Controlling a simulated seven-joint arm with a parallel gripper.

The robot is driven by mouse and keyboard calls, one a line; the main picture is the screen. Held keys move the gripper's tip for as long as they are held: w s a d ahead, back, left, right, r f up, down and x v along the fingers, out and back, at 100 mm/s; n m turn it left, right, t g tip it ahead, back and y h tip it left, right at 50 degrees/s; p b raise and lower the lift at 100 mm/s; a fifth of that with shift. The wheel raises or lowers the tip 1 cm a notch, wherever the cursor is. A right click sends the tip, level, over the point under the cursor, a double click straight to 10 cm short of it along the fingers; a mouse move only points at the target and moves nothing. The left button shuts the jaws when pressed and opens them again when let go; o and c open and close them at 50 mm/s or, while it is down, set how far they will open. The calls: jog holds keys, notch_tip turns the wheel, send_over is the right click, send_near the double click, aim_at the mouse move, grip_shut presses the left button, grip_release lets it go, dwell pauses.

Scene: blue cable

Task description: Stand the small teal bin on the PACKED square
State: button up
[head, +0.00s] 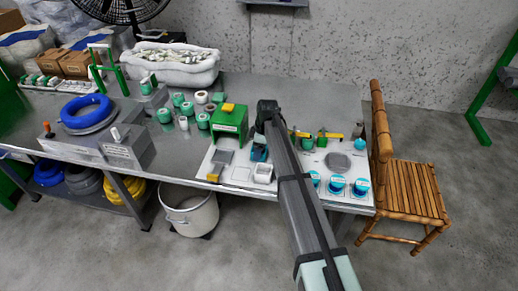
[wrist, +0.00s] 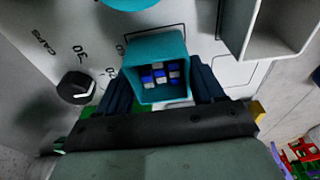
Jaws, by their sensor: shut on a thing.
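The small teal bin (wrist: 157,70) is between the two fingers of my gripper (wrist: 158,88) in the wrist view. Its open top faces the camera, and several blue and white pieces lie inside. My gripper is shut on its sides. In the head view the teal bin (head: 259,154) shows partly below my gripper (head: 262,142), above the white board. A thin dark outline shows on the board beside the bin in the wrist view; I cannot read PACKED on it. I cannot tell whether the bin touches the board.
A white bin (head: 263,173) stands close to the teal bin; a pale open bin (wrist: 268,35) shows in the wrist view. A green box (head: 229,121) stands to the left. Several blue-lidded jars (head: 336,185) and a grey disc (head: 338,161) are to the right on the board.

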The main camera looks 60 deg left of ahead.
jog(key=shift+f, duration=0.1)
jog(key=o, duration=1.1)
jog(key=shift+c, duration=0.2)
notch_tip(320, 180, up, 12)
jog(key=w+d, duration=0.1)
jog(key=shift+w+d, duration=0.15)
